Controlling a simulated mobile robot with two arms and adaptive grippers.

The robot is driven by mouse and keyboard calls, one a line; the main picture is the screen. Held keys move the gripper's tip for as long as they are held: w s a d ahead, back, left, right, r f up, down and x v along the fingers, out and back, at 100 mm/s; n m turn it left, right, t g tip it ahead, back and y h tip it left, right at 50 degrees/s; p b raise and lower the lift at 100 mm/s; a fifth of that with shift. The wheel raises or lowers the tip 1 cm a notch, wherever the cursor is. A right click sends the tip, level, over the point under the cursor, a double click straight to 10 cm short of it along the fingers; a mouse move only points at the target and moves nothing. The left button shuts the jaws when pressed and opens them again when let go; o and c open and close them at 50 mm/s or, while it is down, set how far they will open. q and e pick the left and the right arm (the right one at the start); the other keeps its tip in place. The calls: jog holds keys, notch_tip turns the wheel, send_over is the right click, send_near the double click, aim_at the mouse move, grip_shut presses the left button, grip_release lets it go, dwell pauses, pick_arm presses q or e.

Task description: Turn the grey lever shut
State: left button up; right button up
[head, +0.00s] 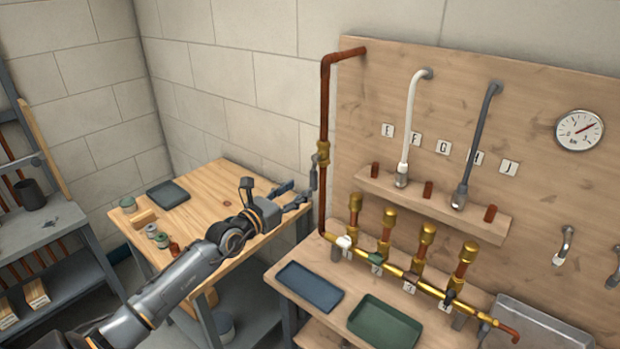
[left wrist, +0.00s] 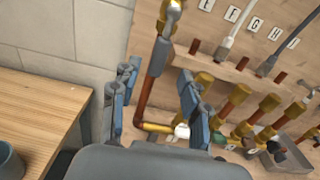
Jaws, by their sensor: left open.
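The grey lever (head: 314,178) hangs from a brass valve (head: 323,153) on the vertical copper pipe (head: 324,110). It points down, roughly along the pipe. In the left wrist view, the grey lever (left wrist: 159,56) shows between and beyond my fingertips, with the pipe running down behind it. My left gripper (head: 298,194) is open and empty, just left of the lever and near its lower end. In the left wrist view, my left gripper's fingers (left wrist: 158,74) stand apart on either side of the lever; contact cannot be made out. My right gripper is out of view.
A brass manifold (head: 395,268) with several small coloured handles runs low along the wooden board. A blue tray (head: 309,287) and a green tray (head: 385,322) lie on the bench below. A wooden table (head: 215,205) stands under my left arm. A gauge (head: 579,130) hangs at right.

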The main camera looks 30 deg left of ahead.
aim_at(312, 180)
pick_arm(q)
jog(key=w, duration=0.4)
jog(key=shift+w+d, duration=0.15)
jog(key=shift+w, duration=0.05)
jog(key=shift+w+r, duration=0.1)
jog(key=shift+w, duration=0.75)
jog(key=shift+d, duration=0.1)
jog(key=c, duration=0.9)
grip_shut()
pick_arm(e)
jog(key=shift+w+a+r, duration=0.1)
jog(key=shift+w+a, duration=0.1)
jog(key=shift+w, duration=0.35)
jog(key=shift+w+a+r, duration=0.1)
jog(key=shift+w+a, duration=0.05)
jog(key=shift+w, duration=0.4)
